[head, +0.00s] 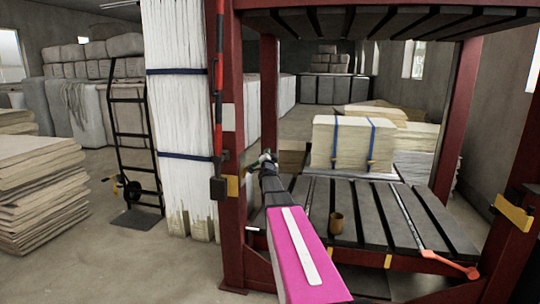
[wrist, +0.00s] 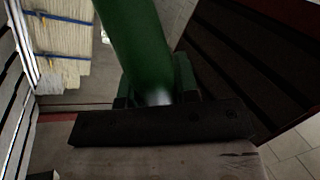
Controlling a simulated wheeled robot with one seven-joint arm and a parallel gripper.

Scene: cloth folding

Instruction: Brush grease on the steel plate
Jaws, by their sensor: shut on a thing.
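My gripper (head: 265,160) is at the front left of the press, beside the red post, at the far end of my pink arm link. It is shut on a thick green handle (wrist: 135,40), which fills the middle of the wrist view. The press's lower bed (head: 370,215) has dark slats and looks like the steel plate. My gripper is apart from the cup.
The press's red posts (head: 232,150) and slatted upper platen (head: 380,22) frame the bed. An orange-ended rod (head: 450,263) lies across its right side. A strapped pale stack (head: 352,143) stands behind. A hand truck (head: 135,150) and piled sheets (head: 35,190) are left, with open floor between.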

